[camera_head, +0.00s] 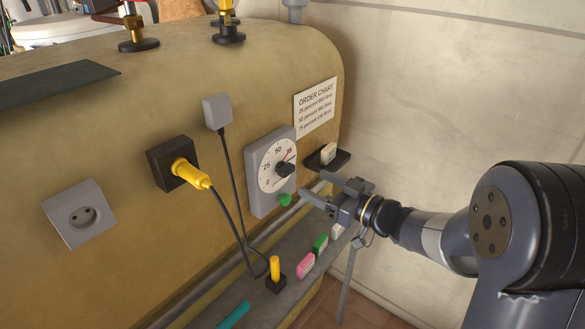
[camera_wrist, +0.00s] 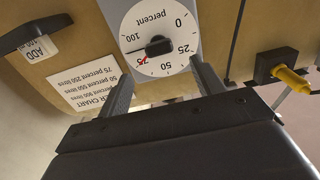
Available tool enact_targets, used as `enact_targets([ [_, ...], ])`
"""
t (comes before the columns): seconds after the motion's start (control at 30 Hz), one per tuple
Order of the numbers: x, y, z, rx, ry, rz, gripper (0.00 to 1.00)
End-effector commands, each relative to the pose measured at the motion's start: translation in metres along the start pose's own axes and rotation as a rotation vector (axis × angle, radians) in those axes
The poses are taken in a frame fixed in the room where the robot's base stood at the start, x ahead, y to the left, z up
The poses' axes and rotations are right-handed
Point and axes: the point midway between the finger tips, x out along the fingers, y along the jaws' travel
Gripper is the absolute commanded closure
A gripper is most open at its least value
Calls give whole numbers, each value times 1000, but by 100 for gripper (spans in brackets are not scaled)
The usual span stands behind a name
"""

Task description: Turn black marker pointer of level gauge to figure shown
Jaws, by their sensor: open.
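The level gauge (camera_head: 262,185) is a grey box with a round white dial on the tan boiler's side; it also shows upside down in the wrist view (camera_wrist: 188,33). The black knob with the marker pointer (camera_head: 285,169) is at the dial's centre. In the wrist view the knob (camera_wrist: 158,46) has a thin black pointer reaching left, seemingly between 75 and 100. A red mark lies by the 75. My gripper (camera_head: 316,184) is open and empty, in front of the gauge and right of it. In the wrist view its fingers (camera_wrist: 160,75) stand apart below the dial.
An order chart (camera_head: 316,108) is above the gauge. A black holder (camera_head: 340,160) with a card reading ADD 100 is right of it. A yellow plug (camera_head: 190,174) and grey cable are left. A ledge below holds pink (camera_head: 306,264) and green (camera_head: 320,243) blocks.

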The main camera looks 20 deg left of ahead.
Motion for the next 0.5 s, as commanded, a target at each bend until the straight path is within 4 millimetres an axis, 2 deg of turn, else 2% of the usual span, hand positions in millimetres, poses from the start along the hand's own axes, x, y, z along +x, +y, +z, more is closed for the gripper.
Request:
enact_targets([
  [0.1, 25, -1, -2, 1, 0, -5, 36],
  [0.3, 60, 0, -2, 0, -1, -1, 36],
  [0.5, 77, 0, -1, 1, 0, 1, 36],
])
